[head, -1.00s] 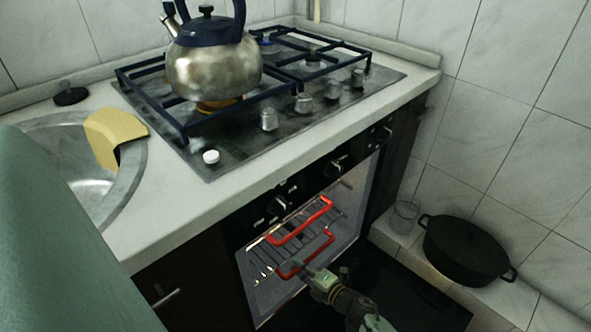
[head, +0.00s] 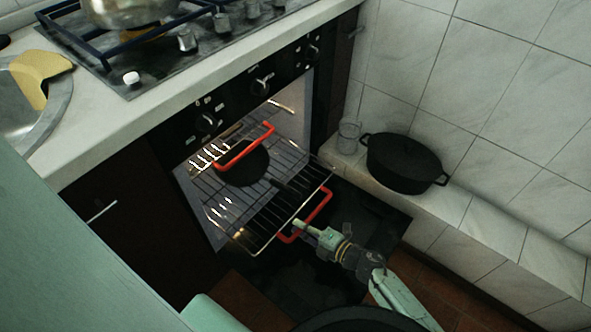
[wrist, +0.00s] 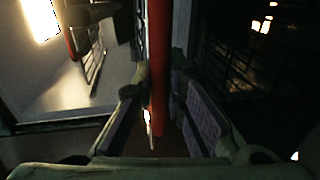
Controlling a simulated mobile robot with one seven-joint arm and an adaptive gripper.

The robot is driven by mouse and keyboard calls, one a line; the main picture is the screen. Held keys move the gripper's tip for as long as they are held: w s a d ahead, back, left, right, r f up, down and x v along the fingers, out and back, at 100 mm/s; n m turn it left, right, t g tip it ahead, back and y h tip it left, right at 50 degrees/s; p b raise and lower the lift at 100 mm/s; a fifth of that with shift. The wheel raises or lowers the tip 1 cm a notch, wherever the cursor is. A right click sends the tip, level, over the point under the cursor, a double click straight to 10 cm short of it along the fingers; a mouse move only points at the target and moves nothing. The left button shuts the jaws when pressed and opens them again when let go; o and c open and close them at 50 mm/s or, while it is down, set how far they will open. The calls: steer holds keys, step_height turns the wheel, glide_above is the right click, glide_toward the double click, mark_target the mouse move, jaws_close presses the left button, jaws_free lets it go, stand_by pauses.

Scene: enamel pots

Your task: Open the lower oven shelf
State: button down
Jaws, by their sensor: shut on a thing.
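The lower oven shelf (head: 272,212) is a wire rack that sticks out of the open oven front, with a red handle (head: 318,209) along its front edge. My gripper (head: 299,226) is at the left part of this handle. In the wrist view the red handle bar (wrist: 158,60) runs between the two fingers of my gripper (wrist: 156,95), which are shut on it. The upper shelf (head: 207,155) stays further inside the oven and has its own red handle (head: 262,143).
A black pot (head: 403,165) and a clear glass (head: 348,137) stand on the tiled ledge at the right. The counter with the hob (head: 150,75) and a kettle (head: 125,10) is above the oven. Dark floor lies below the shelf.

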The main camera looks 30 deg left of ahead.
steer(key=shift+f+v, duration=0.25)
steer(key=shift+v, duration=0.85)
steer(key=shift+f+v, duration=0.2)
steer(key=shift+v, duration=0.9)
steer(key=shift+d, duration=0.1)
steer(key=c, duration=1.6)
jaws_free()
steer(key=v, duration=1.2)
steer(key=shift+s, duration=0.15)
